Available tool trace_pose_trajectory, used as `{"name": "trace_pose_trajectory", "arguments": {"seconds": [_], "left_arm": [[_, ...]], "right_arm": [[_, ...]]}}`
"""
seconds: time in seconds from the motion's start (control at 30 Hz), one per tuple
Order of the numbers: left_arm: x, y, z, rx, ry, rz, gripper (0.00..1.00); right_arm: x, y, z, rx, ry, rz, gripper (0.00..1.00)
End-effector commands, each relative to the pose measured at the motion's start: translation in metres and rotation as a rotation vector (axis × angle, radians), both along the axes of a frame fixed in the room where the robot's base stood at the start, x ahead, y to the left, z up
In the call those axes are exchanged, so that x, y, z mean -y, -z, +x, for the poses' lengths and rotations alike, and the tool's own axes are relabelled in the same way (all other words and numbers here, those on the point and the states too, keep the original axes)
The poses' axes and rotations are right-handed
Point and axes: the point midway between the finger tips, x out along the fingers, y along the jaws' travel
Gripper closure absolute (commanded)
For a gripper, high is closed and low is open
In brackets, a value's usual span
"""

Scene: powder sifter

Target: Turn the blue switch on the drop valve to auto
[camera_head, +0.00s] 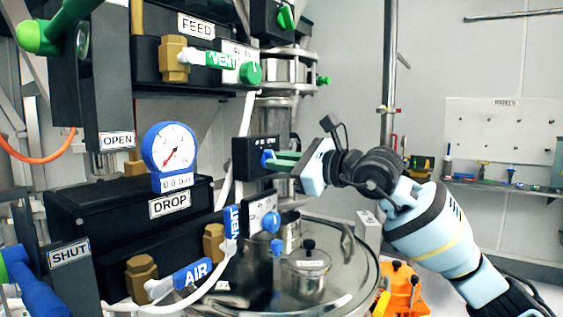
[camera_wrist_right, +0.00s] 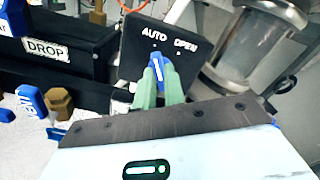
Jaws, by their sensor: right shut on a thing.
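The blue switch (camera_wrist_right: 158,69) is on a black box (camera_head: 245,157) marked AUTO and OPEN, right of the DROP label (camera_head: 169,205). My right gripper (camera_head: 283,160) reaches in from the right with its green fingers on the switch. In the right wrist view the fingers are shut on the switch from both sides, hiding its flanks. The switch's white mark points up, close to the AUTO label (camera_wrist_right: 154,35); OPEN (camera_wrist_right: 186,45) is to its right. My left gripper is not in view.
A blue VENT handle (camera_head: 232,222) and a blue AIR handle (camera_head: 192,274) sit below the box. A pressure gauge (camera_head: 171,148) is at left. A steel lid (camera_head: 335,262) lies below my right arm. A tool shelf (camera_head: 500,186) is at the far right.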

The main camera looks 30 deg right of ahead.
Motion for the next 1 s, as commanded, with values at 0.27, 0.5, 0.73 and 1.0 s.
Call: {"name": "trace_pose_trajectory", "arguments": {"seconds": [0.27,0.5,0.73,1.0], "left_arm": [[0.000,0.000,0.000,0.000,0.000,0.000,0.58],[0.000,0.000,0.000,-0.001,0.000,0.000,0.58],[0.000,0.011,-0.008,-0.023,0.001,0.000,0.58],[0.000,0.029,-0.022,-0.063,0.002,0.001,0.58]], "right_arm": [[0.000,0.000,0.000,0.001,-0.001,0.000,0.67],[0.001,0.000,-0.001,0.000,0.000,0.000,0.67],[0.010,0.004,-0.020,-0.004,0.003,-0.003,0.67],[0.025,0.006,-0.054,-0.007,0.003,-0.002,0.67]]}}
